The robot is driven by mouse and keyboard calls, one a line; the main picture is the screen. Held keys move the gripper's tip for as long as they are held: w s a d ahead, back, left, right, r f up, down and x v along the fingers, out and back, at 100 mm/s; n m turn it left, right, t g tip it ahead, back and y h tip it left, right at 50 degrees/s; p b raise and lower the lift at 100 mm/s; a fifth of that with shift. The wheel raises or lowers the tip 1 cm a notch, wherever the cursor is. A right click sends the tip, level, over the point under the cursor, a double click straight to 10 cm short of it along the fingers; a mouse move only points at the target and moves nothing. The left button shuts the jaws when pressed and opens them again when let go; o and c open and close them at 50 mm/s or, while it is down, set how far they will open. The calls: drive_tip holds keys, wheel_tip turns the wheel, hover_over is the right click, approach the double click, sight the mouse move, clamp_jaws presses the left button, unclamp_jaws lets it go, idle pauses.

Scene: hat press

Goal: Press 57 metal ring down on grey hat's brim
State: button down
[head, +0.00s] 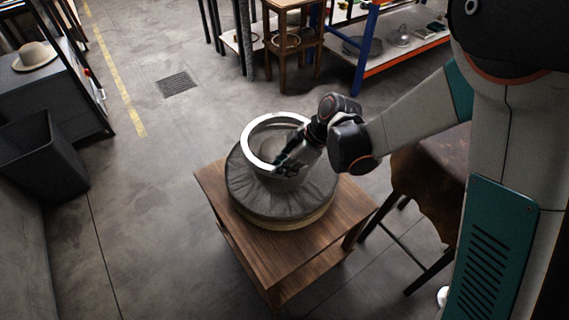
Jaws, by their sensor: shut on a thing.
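The metal ring (254,158) is a bright silver band, in the head view at the middle. It is around the crown of the grey hat (250,190). The hat lies brim down on a round tan base (280,224) on a wooden stand. My gripper (283,168) is at the right front side of the ring and shut on its wall. The fingertips are small and dark, and partly blend with the ring. The ring looks above the brim; I cannot tell whether any part touches it. The number on the ring cannot be read.
The wooden stand (215,183) has free floor to its left. A table with a brown leather cover (432,180) is close on its right. A dark bin (42,155) stands at the left. Shelves (400,50) and a small wooden stool (292,45) are at the back.

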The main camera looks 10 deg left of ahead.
drive_tip(key=shift+f+b, duration=3.5)
drive_tip(key=shift+f, duration=2.15)
idle(2.3)
